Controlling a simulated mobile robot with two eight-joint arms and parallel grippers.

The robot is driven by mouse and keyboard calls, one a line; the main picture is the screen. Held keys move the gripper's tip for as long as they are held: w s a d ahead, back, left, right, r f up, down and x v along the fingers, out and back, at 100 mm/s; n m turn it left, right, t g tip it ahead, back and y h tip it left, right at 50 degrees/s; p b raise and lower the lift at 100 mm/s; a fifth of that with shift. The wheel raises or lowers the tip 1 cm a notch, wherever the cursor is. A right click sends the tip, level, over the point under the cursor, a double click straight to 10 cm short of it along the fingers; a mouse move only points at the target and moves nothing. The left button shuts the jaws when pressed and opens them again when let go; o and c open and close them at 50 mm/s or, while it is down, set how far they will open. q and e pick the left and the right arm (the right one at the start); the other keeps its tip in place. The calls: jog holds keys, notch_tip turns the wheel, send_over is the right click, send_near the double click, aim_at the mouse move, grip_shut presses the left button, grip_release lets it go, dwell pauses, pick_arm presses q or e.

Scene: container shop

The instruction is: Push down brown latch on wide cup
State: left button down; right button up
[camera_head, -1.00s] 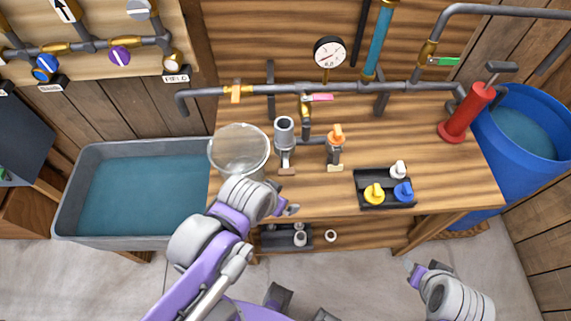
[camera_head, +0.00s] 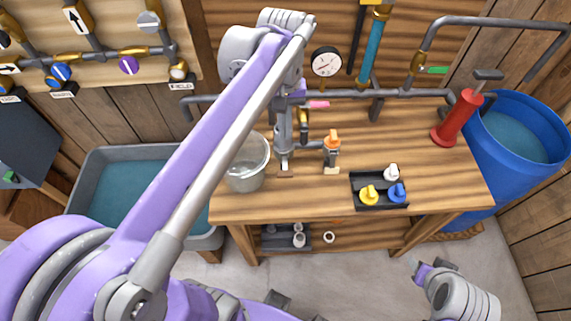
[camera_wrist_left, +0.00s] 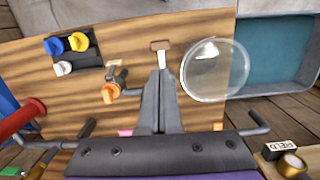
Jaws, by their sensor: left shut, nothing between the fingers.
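My left gripper (camera_head: 284,141) is shut and empty, reaching down over the place of the grey wide cup at the front middle of the bench. It also shows in the left wrist view (camera_wrist_left: 160,85), where its closed fingers hide the cup. A small brown piece (camera_head: 286,174), seemingly the latch, lies low at the bench front below the fingertips. It also shows in the left wrist view (camera_wrist_left: 159,45), with a short white bar (camera_wrist_left: 161,61) between it and the fingertips. I cannot tell whether the fingers touch anything. My right gripper (camera_head: 428,270) hangs low at the right, away from the bench.
A clear bucket (camera_head: 245,178) stands close left of the gripper. An orange-handled valve (camera_head: 332,145) stands close right. A black tray (camera_head: 372,203) with coloured plugs, a red pump (camera_head: 457,119) and a blue barrel (camera_head: 535,165) are further right. A pipe (camera_head: 420,93) runs behind.

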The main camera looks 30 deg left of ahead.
aim_at(285, 173)
pick_arm(q)
jog(key=shift+w+a+r, duration=0.1)
jog(key=shift+w+r, duration=0.05)
jog(key=shift+r, duration=0.25)
jog(key=shift+f, duration=0.1)
jog(key=f, duration=0.4)
jog(key=s+f, duration=0.1)
jog(key=f, duration=0.4)
jog(key=d+f, duration=0.1)
jog(key=f, duration=0.3)
jog(key=shift+s+f, duration=0.2)
jog(key=shift+f, duration=0.2)
